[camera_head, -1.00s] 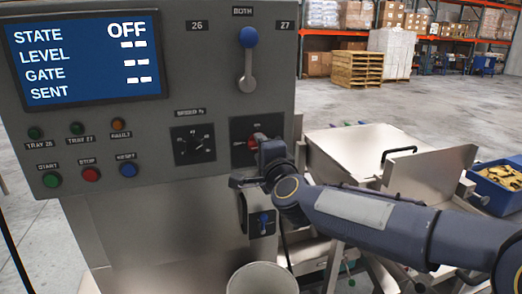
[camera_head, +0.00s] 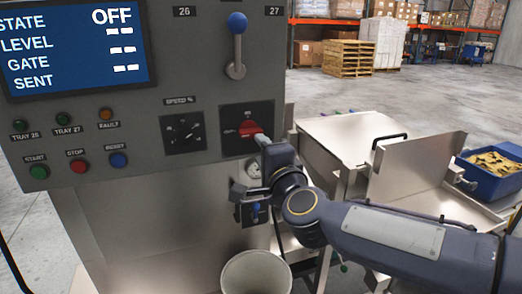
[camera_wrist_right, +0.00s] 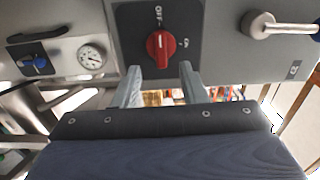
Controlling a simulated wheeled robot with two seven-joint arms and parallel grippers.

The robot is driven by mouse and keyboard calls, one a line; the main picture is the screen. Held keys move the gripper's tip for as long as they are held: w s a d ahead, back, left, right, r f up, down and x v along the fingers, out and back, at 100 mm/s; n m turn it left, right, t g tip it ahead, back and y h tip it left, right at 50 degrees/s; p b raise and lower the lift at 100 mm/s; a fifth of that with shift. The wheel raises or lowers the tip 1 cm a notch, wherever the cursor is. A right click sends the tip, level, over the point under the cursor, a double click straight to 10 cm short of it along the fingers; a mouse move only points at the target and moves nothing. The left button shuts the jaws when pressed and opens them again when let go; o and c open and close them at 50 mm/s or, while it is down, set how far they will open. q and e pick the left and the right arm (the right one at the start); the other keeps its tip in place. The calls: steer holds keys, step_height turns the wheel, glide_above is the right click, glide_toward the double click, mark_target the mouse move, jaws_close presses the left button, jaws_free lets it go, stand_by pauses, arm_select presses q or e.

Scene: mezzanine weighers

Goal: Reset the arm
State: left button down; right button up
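My right gripper (camera_head: 254,168) is just in front of the grey control panel (camera_head: 215,50), below and beside the red rotary switch (camera_head: 249,128). In the right wrist view its two fingers (camera_wrist_right: 160,88) are apart with nothing between them. The red switch (camera_wrist_right: 161,47) sits just beyond the fingertips on a dark plate with OFF and ON labels, and the fingers look clear of it. The screen (camera_head: 76,48) reads STATE OFF, with dashes for LEVEL, GATE and SENT. My left gripper is out of view.
A blue-knobbed lever (camera_head: 236,45) stands above the switch. A pressure gauge (camera_wrist_right: 91,58) is beside it in the wrist view. A pale bucket (camera_head: 256,273) is below my gripper. Steel trays (camera_head: 350,135) and a blue bin (camera_head: 490,178) are to the right.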

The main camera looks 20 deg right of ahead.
steer(key=s+d+f+n+g+y, duration=0.1)
steer(key=s+d+f+n+g, duration=0.1)
steer(key=s+f+n+g, duration=0.4)
steer(key=s+d+f+n+g+y, duration=0.1)
steer(key=s+f+n+g, duration=0.5)
steer(key=s+f, duration=1.1)
steer(key=s+n+y, duration=0.1)
steer(key=s+n, duration=0.2)
steer(key=s, duration=0.1)
steer(key=shift+d+n, duration=0.3)
steer(key=shift+d, duration=0.1)
